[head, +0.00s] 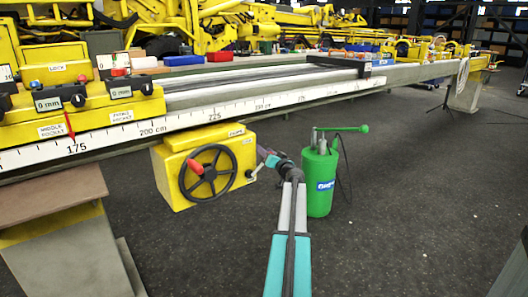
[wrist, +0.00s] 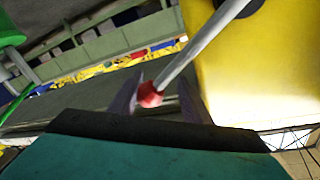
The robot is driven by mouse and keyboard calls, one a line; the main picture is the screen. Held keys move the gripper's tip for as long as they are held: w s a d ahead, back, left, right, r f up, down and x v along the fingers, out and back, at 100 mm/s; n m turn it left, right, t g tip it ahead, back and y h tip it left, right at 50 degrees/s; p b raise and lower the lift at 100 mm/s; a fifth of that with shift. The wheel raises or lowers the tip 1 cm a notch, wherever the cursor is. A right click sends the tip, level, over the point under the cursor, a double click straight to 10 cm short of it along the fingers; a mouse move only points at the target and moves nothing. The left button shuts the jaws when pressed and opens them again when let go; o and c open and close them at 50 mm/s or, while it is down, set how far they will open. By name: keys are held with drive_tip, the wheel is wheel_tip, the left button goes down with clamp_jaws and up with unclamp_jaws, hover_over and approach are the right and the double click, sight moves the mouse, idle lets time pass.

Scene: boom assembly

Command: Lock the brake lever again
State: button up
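The brake lever is a grey rod (wrist: 205,42) with a red knob (wrist: 150,96) at its end in the wrist view. It slants down from the upper right, beside the yellow box. My gripper (wrist: 162,88) has its two fingers apart, with the red knob between them, close to the left finger. There is a gap at the right finger. In the head view my gripper (head: 264,158) is at the right side of the yellow winch box (head: 237,150), by a small lever (head: 256,172). The fingertips are too small to make out there.
A black handwheel (head: 208,173) with a red handle is on the box front. A green canister (head: 320,182) with a pump handle stands on the floor just right of my arm. The long scaled rail (head: 285,100) runs above the box. The floor at right is clear.

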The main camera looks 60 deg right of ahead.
drive_tip(key=p+v, duration=0.2)
drive_tip(key=v, duration=1.1)
idle(0.6)
